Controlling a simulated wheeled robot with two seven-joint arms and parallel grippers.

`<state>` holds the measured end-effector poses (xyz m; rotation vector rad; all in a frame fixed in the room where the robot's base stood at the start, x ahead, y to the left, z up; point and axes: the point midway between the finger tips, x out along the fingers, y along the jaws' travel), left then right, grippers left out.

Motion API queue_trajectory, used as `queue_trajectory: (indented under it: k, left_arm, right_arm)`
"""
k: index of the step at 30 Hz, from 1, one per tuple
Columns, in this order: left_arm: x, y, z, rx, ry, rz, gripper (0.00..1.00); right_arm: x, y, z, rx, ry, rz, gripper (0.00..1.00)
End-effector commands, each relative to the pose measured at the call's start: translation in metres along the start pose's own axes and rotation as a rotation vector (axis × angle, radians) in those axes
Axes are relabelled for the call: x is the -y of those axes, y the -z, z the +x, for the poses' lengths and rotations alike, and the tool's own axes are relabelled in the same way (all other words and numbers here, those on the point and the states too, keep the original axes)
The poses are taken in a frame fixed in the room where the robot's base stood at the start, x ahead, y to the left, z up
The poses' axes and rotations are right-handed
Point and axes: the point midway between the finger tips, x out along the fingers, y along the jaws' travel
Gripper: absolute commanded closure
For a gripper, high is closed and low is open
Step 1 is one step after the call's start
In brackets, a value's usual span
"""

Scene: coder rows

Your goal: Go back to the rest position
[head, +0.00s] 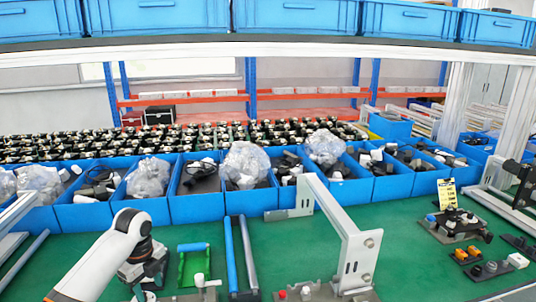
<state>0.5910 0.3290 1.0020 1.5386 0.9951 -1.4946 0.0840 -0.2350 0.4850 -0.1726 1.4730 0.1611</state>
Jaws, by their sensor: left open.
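My left arm comes in from the lower left, and its gripper (148,284) points down over the green bench at the bottom edge of the head view. It is open, and no held object shows. Its lower end is close to the picture's bottom edge, so the fingertips show poorly. A small green tray (194,268) lies just to the right of it, apart from it. My right gripper does not show.
Blue bins (197,204) of parts and plastic bags line the bench's back. A silver bracket (352,245) stands right of centre, with blue and grey rods (231,255) left of it. A black-topped fixture (458,226) stands at right. Green bench (410,262) between is clear.

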Motion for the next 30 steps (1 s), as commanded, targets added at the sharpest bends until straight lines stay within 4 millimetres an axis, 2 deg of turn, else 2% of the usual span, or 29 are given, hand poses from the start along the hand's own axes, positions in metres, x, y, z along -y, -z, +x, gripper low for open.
queue_trajectory:
  k: [1, 3, 6, 10, 12, 15, 21, 30]
  left_arm:
    - [0.006, -0.029, 0.028, 0.006, -0.002, -0.040, 0.55]
    - [0.016, -0.064, 0.058, 0.007, -0.021, -0.139, 0.55]
    - [0.036, -0.112, 0.090, 0.024, -0.061, -0.304, 0.55]
    - [0.072, -0.168, 0.117, 0.068, -0.114, -0.557, 0.55]
    - [0.095, -0.193, 0.124, 0.098, -0.140, -0.714, 0.55]
    - [0.128, -0.219, 0.126, 0.140, -0.174, -0.947, 0.55]
    - [0.177, -0.241, 0.117, 0.184, -0.214, -1.295, 0.55]
    - [0.227, -0.250, 0.099, 0.206, -0.253, -1.644, 0.55]
  right_arm:
    - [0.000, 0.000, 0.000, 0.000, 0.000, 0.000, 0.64]
    - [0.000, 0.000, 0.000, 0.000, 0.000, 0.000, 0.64]
    - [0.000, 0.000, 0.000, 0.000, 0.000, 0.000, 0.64]
    - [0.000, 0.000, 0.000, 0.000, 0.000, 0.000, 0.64]
    - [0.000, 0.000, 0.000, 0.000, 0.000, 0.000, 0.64]
    - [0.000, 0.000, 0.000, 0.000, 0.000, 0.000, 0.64]
    - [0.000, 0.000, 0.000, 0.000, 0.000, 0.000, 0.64]
    - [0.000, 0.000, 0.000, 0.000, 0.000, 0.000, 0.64]
